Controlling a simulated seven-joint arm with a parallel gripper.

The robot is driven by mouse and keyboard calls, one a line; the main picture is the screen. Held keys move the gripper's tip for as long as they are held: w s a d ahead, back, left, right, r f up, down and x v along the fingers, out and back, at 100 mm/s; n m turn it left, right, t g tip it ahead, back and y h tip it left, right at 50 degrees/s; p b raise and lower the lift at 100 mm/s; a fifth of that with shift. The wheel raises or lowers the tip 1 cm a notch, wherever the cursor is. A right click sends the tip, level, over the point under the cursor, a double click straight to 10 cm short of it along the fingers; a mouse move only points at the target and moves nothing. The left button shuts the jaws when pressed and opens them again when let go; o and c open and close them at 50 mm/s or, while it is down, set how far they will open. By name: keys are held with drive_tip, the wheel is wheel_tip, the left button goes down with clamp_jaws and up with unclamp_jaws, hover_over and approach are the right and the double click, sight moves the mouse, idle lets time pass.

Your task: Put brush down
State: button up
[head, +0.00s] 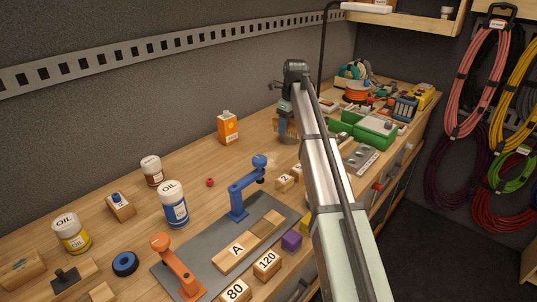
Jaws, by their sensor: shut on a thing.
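My arm reaches away over the workbench (330,130). My gripper (286,110) is at its far end, partly hidden by the wrist. It is shut on what looks like the brush (283,127), of which a small brown part shows just below the jaws. A grey, round thing (289,138) is directly under it on the bench. I cannot tell whether the brush touches it or is above it.
An orange carton (228,127) stands left of my gripper. A blue clamp (244,188), an orange clamp (177,267), oil tins (175,205) and wooden blocks (267,264) are nearer. A green case (375,131) lies to the right. Bare bench lies around the carton.

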drive_tip(key=m, duration=0.1)
hover_over(267, 153)
drive_tip(key=d, duration=0.1)
drive_tip(key=shift+m, duration=0.3)
drive_tip(key=shift+a+f, duration=0.15)
drive_tip(key=shift+f, duration=2.15)
drive_tip(key=shift+a+f, duration=0.15)
drive_tip(key=shift+f, duration=2.1)
drive_tip(key=shift+f, duration=0.15)
drive_tip(key=o, duration=1.1)
drive_tip(key=r, duration=0.8)
drive_tip(key=s+d+r, duration=0.1)
drive_tip(key=r, duration=0.3)
drive_tip(key=shift+r, duration=0.1)
